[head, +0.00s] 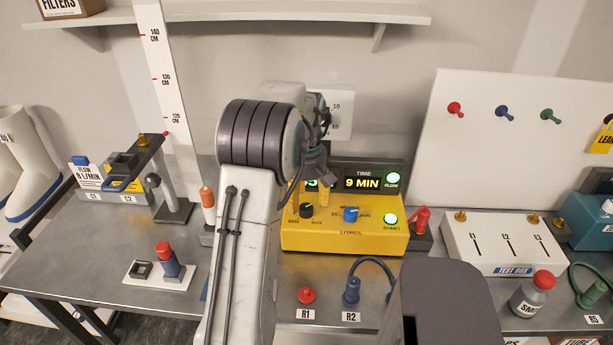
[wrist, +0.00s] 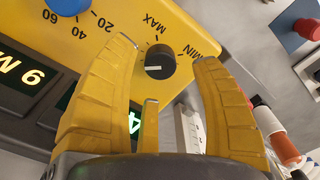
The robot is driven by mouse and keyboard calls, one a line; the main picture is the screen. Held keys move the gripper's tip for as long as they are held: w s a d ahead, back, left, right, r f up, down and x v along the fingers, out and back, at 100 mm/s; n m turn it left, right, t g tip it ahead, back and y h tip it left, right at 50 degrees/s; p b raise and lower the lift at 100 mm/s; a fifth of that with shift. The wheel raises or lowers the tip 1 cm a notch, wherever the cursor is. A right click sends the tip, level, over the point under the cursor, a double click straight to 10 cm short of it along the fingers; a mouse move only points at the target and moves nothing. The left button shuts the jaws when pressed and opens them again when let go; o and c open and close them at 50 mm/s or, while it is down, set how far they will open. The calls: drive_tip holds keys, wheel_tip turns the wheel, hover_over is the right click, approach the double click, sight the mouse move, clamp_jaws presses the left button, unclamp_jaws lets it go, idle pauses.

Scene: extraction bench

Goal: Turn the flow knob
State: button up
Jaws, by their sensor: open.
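The flow knob is a black dial with a white pointer line, between MIN and MAX marks, on the sloping face of a yellow box (head: 345,238). It shows in the wrist view (wrist: 160,61) and in the head view (head: 306,209). My gripper (wrist: 165,50) is open, with a yellow finger on each side of the knob in the wrist view. I see no finger touching the knob; the remaining gap in depth is unclear. In the head view my gripper (head: 324,192) hangs over the box, partly hidden by my arm.
A blue LITRES dial (head: 351,214) and lit green buttons (head: 390,218) share the box. A 9 MIN display (head: 362,183) stands behind.

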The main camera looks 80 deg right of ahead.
sight(307, 207)
wheel_tip(307, 207, up, 8)
drive_tip(key=shift+r, duration=0.25)
idle(1.0)
